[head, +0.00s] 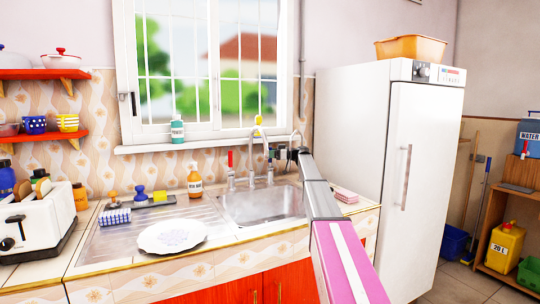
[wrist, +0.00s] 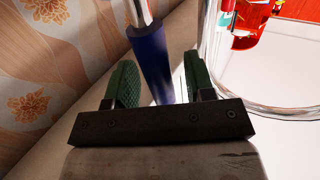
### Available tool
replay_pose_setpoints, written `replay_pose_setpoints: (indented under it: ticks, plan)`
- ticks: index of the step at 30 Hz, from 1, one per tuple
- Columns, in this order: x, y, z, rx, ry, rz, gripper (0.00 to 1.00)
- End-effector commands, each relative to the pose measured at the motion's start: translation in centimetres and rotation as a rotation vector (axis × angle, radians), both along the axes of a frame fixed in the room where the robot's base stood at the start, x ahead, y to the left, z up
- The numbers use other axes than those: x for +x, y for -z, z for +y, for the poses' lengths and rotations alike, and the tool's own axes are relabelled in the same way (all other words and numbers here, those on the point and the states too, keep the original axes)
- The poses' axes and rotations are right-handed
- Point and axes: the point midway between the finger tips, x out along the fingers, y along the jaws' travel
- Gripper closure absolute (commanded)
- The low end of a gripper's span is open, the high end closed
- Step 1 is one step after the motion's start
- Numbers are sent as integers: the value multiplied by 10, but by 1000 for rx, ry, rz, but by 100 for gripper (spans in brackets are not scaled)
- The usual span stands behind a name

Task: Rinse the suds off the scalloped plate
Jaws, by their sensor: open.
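The scalloped plate (head: 172,236) lies on the metal drainboard left of the sink; it is white with a faint bluish pattern, and I cannot tell suds from its decoration. The sink basin (head: 262,206) has a chrome faucet (head: 262,150) behind it; no running water shows. A red-topped tap handle (head: 230,158) stands left of the faucet. My gripper (head: 287,153) is right of the faucet. In the wrist view, my gripper (wrist: 160,75) is open, its green-padded fingers either side of a blue handle (wrist: 150,55) on a chrome rod, with gaps showing.
A white toaster (head: 38,225) is at the left. A white fridge (head: 390,160) stands right of the counter. The curved chrome spout (wrist: 214,60) passes close to my gripper.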

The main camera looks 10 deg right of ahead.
Motion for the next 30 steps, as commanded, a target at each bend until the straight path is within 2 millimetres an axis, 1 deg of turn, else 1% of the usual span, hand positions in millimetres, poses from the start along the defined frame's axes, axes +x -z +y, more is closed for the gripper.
replay_pose_setpoints:
  ticks: [1, 2, 3, 5, 6, 13, 18, 23, 30]
  plan:
    - [0, 0, 0, 0, 0, 0, 51]
    - [0, 0, 0, 0, 0, 0, 54]
    - [0, 0, 0, 0, 0, 0, 67]
    - [0, 0, 0, 0, 0, 0, 87]
    - [0, 0, 0, 0, 0, 0, 100]
    - [-4, 1, -1, 11, 0, -32, 100]
    - [-15, 2, -4, 51, 1, -156, 100]
    - [-21, 3, -7, 79, 1, -248, 100]
    - [-22, 3, -7, 86, 1, -273, 100]
